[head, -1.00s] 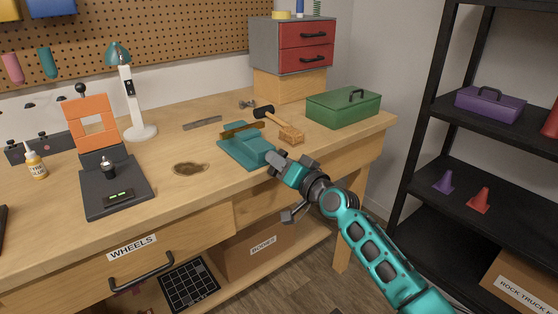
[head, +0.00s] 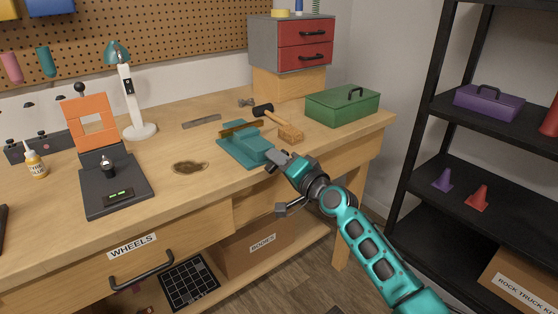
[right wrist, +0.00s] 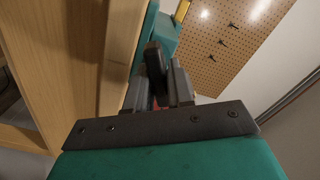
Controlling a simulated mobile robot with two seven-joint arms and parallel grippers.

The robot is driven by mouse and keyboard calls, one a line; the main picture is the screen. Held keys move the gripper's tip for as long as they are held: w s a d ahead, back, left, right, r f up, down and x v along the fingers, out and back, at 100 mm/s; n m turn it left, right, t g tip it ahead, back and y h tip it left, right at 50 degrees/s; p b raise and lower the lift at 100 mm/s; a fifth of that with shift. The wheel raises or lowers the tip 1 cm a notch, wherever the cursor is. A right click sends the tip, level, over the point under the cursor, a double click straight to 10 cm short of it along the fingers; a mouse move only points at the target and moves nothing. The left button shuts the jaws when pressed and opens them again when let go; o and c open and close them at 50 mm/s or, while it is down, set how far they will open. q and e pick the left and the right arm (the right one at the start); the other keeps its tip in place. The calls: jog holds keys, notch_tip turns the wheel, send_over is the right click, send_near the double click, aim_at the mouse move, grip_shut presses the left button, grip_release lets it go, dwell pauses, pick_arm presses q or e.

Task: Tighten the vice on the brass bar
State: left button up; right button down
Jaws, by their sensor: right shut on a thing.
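The teal vice (head: 245,150) sits near the front edge of the workbench in the head view. The brass bar (head: 240,128) lies across it at its jaws. My right gripper (head: 275,160) is at the vice's front, at the right. In the right wrist view my right gripper (right wrist: 158,88) is shut on a dark bar, the vice handle (right wrist: 154,57), which stands up between the fingers. The teal vice body (right wrist: 163,40) is just beyond. The fingers and my wrist hide most of the handle in the head view. My left gripper is not in view.
A mallet (head: 289,132) lies right behind the vice, with a green toolbox (head: 342,106) farther right. A steel rule (head: 201,121) lies behind at left. The bench front there is clear.

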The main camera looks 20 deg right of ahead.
jog(key=shift+f, duration=0.1)
jog(key=c, duration=1.4)
grip_release()
jog(key=shift+o, duration=0.2)
pick_arm(q)
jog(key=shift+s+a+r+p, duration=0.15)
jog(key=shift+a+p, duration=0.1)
jog(key=shift+p, duration=0.25)
pick_arm(e)
jog(key=v, duration=1.3)
pick_arm(q)
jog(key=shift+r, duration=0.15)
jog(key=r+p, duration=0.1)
jog(key=p, duration=0.1)
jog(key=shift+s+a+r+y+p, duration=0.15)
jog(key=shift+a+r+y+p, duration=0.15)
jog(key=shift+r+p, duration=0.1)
pick_arm(e)
jog(key=s+a+f+n+g+h, duration=0.2)
jog(key=s+f+n, duration=0.3)
jog(key=s+f, duration=0.5)
jog(key=s+a+f+n+g+h, duration=0.2)
jog(key=s+a+f+n+g, duration=0.1)
jog(key=s+f, duration=0.6)
jog(key=s+n+g, duration=0.1)
jog(key=s+n, duration=0.1)
jog(key=shift+s+a+f+n, duration=0.2)
jog(key=shift+a+f+n, duration=0.1)
jog(key=shift+a+f, duration=0.1)
